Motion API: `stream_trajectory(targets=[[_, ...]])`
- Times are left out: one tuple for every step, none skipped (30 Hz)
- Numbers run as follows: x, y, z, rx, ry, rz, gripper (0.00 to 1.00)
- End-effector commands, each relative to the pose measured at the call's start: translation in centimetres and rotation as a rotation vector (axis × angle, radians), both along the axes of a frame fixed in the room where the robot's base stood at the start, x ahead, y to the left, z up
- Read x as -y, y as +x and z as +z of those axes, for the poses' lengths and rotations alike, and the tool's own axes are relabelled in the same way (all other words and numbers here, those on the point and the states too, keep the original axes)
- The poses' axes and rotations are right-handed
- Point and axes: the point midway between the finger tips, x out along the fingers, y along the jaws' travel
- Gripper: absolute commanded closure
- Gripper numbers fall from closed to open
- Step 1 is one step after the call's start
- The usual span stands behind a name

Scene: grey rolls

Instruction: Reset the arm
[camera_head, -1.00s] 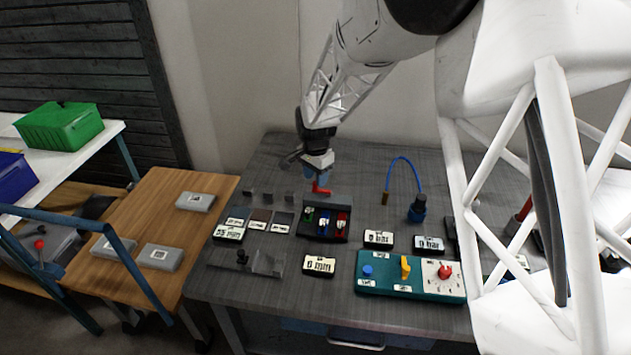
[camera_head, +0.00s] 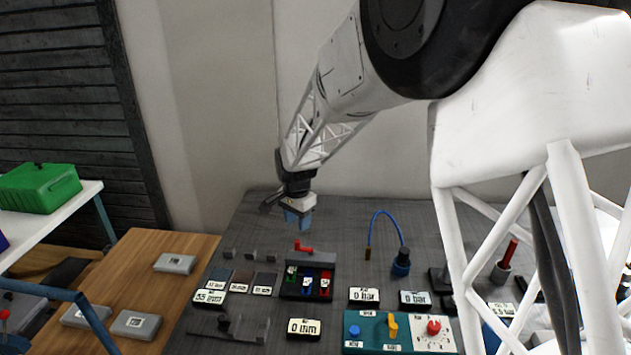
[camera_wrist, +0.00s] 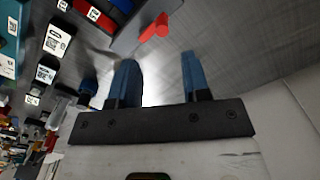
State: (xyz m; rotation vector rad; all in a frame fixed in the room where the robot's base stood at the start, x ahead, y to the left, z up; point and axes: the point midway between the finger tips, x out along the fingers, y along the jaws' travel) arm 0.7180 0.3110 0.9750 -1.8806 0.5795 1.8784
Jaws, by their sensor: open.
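My gripper (camera_head: 297,219) hangs above the back of the grey worktable (camera_head: 345,215). In the wrist view its two blue fingers (camera_wrist: 156,80) stand apart with nothing between them. In the head view the red lever (camera_head: 304,248) at the back of the black block (camera_head: 318,261) lies below the fingers and stands clear of them. The red lever also shows in the wrist view (camera_wrist: 154,28), beyond the fingers.
A blue hose (camera_head: 385,214) arches up right of the gripper. A teal control panel (camera_head: 400,345) and several small display blocks sit on the front of the table. A wooden table (camera_head: 135,262) and a green bin (camera_head: 40,188) are at left. The wall is behind.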

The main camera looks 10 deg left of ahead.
Motion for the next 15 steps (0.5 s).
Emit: stream_trajectory(targets=[[0.3, -0.1, 0.3, 0.002, 0.001, 0.002, 0.57], [0.6, -0.3, 0.6, 0.003, 0.001, 0.004, 0.57], [1.0, -0.4, 1.0, 0.006, 0.002, 0.009, 0.57], [1.4, -0.6, 1.4, 0.009, 0.004, 0.014, 0.57], [1.8, -0.8, 1.8, 0.011, 0.004, 0.018, 0.57], [2.4, -1.2, 2.3, 0.013, 0.005, 0.025, 0.57], [2.9, -1.4, 2.7, 0.016, 0.006, 0.032, 0.57], [3.4, -1.7, 3.3, 0.020, 0.007, 0.038, 0.57], [4.2, -2.3, 3.9, 0.023, 0.007, 0.048, 0.57], [4.8, -2.6, 4.4, 0.026, 0.008, 0.056, 0.57], [5.5, -3.0, 5.0, 0.031, 0.009, 0.063, 0.57], [6.4, -3.6, 5.7, 0.033, 0.010, 0.075, 0.57], [7.0, -4.1, 6.3, 0.039, 0.011, 0.085, 0.57], [7.7, -4.6, 6.9, 0.042, 0.011, 0.093, 0.57], [8.6, -5.2, 7.5, 0.047, 0.012, 0.106, 0.57]])
